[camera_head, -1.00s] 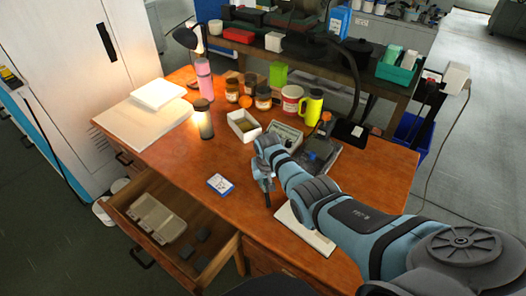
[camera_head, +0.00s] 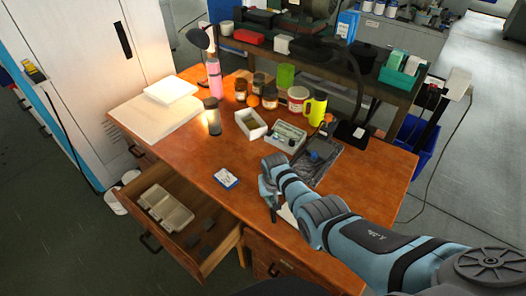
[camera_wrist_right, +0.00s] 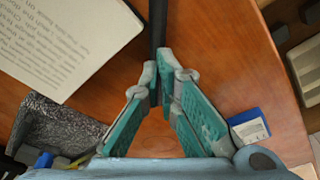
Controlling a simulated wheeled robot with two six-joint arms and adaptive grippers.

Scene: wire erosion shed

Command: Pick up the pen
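The pen (camera_wrist_right: 157,25) is a thin black rod between the fingertips of my right gripper (camera_wrist_right: 166,75) in the right wrist view, reaching past them to the top edge. The fingers close together on it. In the head view my right gripper (camera_head: 269,190) is over the front part of the wooden desk, right of a blue-and-white card box (camera_head: 225,178). A short dark end, apparently the pen, shows below the fingers; I cannot tell whether it touches the desk. My left gripper is out of view.
A white printed sheet (camera_wrist_right: 65,40) lies beside the gripper, partly under my arm in the head view. An open drawer (camera_head: 216,262) juts out at the front left. A white box (camera_head: 252,122), jars and a yellow flask (camera_head: 316,108) stand farther back. Desk left of the card box is clear.

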